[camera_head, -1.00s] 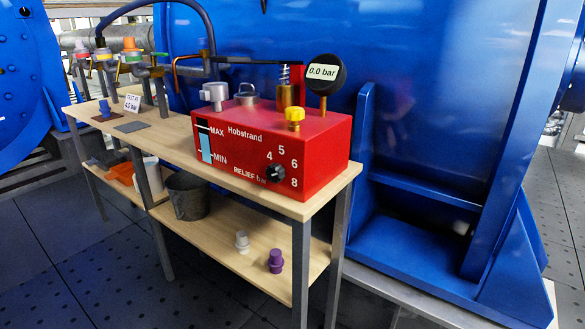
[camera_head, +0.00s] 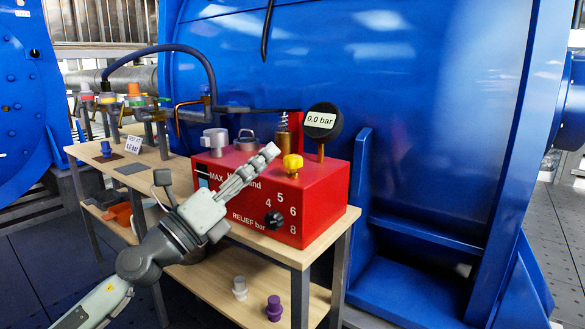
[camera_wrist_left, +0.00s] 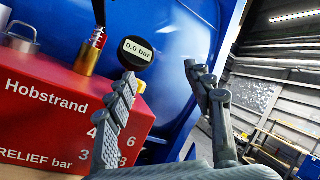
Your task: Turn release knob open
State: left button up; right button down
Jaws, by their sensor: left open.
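A red pump box (camera_head: 310,205) marked "Hobstrand" stands on the wooden table. A yellow knob (camera_head: 293,163) sits on its top near the front edge. A black dial knob (camera_head: 273,219) is on its front, among the RELIEF bar numbers. My left gripper (camera_head: 269,153) is in front of the box, fingers pointing up and right, with the tips a little left of the yellow knob in the picture. In the left wrist view the gripper (camera_wrist_left: 162,75) is open and empty; a finger hides most of the yellow knob (camera_wrist_left: 140,84). My right gripper is not in view.
A gauge (camera_head: 322,121) reading 0.0 bar rises behind the yellow knob. A brass spring valve (camera_head: 284,137), a grey clamp (camera_head: 214,141) and a long dark lever (camera_head: 255,110) are nearby. White (camera_head: 240,288) and purple (camera_head: 274,308) caps stand on the lower shelf.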

aim_at(285, 166)
pick_arm(q)
jog(key=w+f+m+g, duration=0.1)
jog(key=m, duration=0.2)
jog(key=w+m+g+y, duration=0.1)
jog(key=m+g, duration=0.1)
jog(key=m, duration=0.1)
jog(key=w+f+m+g, duration=0.1)
jog(key=m+g, duration=0.1)
jog(key=m, duration=0.1)
jog(key=shift+w+a+f+y, duration=0.15)
jog(key=shift+w+f+y, duration=0.15)
jog(key=shift+w+y, duration=0.1)
jog(key=shift+m, duration=0.3)
jog(key=x, duration=0.7)
jog(key=shift+w+d+f, duration=0.1)
jog(key=shift+d, duration=0.2)
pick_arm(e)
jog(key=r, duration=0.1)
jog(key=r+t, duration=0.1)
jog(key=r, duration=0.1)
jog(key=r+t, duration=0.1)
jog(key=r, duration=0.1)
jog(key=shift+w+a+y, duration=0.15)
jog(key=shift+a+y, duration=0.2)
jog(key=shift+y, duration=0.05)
pick_arm(q)
jog(key=shift+c, duration=0.3)
